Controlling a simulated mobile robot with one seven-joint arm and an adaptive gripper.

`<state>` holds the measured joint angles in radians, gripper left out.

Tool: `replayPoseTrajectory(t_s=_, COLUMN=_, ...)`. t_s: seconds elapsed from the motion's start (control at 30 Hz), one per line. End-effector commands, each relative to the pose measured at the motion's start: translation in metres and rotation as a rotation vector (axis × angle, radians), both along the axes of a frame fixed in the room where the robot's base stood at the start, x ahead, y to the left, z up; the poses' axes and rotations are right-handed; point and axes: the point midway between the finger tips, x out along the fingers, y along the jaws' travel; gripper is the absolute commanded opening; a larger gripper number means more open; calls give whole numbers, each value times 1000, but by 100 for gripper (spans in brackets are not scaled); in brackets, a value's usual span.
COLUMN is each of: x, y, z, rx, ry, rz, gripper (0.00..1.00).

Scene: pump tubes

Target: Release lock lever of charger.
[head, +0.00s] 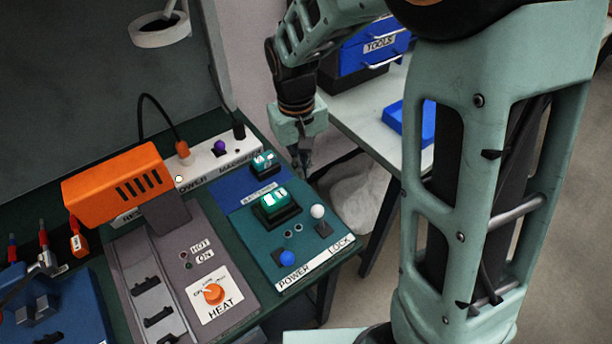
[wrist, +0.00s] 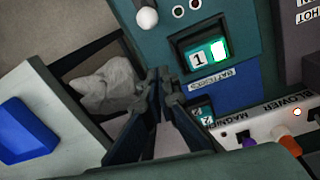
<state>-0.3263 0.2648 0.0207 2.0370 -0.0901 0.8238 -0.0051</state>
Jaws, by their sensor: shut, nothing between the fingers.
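The charger (head: 258,233) is a teal panel with POWER and LOCK labels at its front edge. The lock lever (head: 317,211) has a white ball knob and stands at the panel's right side, behind the LOCK label; the knob shows at the top of the wrist view (wrist: 147,18). A battery (head: 275,199) with a lit green face sits in the charger's slot; in the wrist view it reads "1" (wrist: 204,54). My gripper (head: 303,172) is shut and empty. It is beyond the white knob, near the panel's far right corner, apart from the knob.
A blue-knobbed power lever (head: 287,257) is at the panel's front left. A second battery (head: 263,162) sits in the blue BATTERIES area (head: 240,193).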

Motion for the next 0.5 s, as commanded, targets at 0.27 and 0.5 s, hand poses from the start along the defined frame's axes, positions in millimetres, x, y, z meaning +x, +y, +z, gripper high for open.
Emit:
replayPoseTrajectory(t_s=0.27, x=1, y=-4, z=-60, rx=-2, ry=5, rz=0, gripper=0)
replayPoseTrajectory(t_s=0.5, x=-12, y=-11, z=-75, rx=1, ry=-2, rz=-1, gripper=0)
